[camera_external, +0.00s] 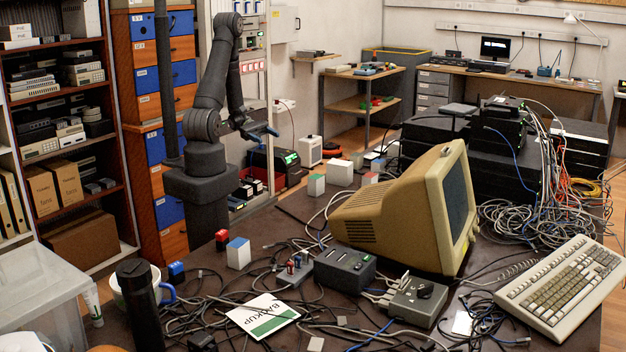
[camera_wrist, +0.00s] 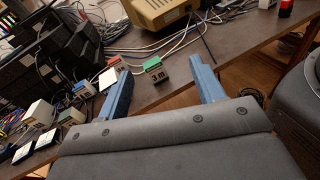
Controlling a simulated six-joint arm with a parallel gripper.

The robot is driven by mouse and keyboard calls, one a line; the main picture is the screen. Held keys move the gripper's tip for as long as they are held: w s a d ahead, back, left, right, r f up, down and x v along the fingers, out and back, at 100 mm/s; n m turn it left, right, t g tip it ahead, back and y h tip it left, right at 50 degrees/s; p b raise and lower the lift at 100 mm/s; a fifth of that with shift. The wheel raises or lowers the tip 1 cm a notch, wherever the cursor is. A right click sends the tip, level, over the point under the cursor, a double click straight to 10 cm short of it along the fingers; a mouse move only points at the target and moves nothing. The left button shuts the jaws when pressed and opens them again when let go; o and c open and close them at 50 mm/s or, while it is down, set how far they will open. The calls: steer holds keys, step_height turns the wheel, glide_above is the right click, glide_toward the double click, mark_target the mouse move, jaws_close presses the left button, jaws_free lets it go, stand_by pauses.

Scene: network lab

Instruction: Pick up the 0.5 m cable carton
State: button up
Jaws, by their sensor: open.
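My gripper (camera_external: 262,131) is raised beside the table's back left edge, open and empty. In the wrist view its two blue fingers (camera_wrist: 158,66) are spread wide. Beyond the gap between them stands a green-topped carton (camera_wrist: 153,63) with a dark "3 m" mark on its side. A red-topped carton (camera_wrist: 116,62) is near the left finger. More small cartons (camera_wrist: 40,113) stand farther left. In the external view are a green-topped carton (camera_external: 316,185), a pale carton (camera_external: 340,173), a red-topped one (camera_external: 370,178) and a blue-topped one (camera_external: 238,254). I cannot read a 0.5 m label.
A beige monitor (camera_external: 378,215), loose cables, black network boxes (camera_external: 497,172) and a keyboard (camera_external: 562,290) crowd the table (camera_external: 300,208). A dark bottle (camera_external: 138,303) stands at the front left. Shelves and blue-and-orange drawers (camera_external: 153,85) stand behind my arm.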

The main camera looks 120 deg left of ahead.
steer(key=w+a+f+m+g+h, duration=0.3)
steer(key=w+a+m+g+h, duration=0.15)
steer(key=a+g, duration=0.2)
steer(key=m+g+y, duration=0.6)
steer(key=m+g, duration=0.3)
steer(key=g, duration=0.1)
glide_toward(370, 175)
steer(key=x, duration=0.5)
steer(key=shift+a+f, duration=0.15)
steer(key=shift+f, duration=0.25)
steer(key=shift+t, duration=0.25)
steer(key=shift+x, duration=3.2)
steer(key=shift+s, duration=0.1)
steer(key=c, duration=1.1)
steer(key=shift+r, duration=0.15)
steer(key=shift+c, duration=0.2)
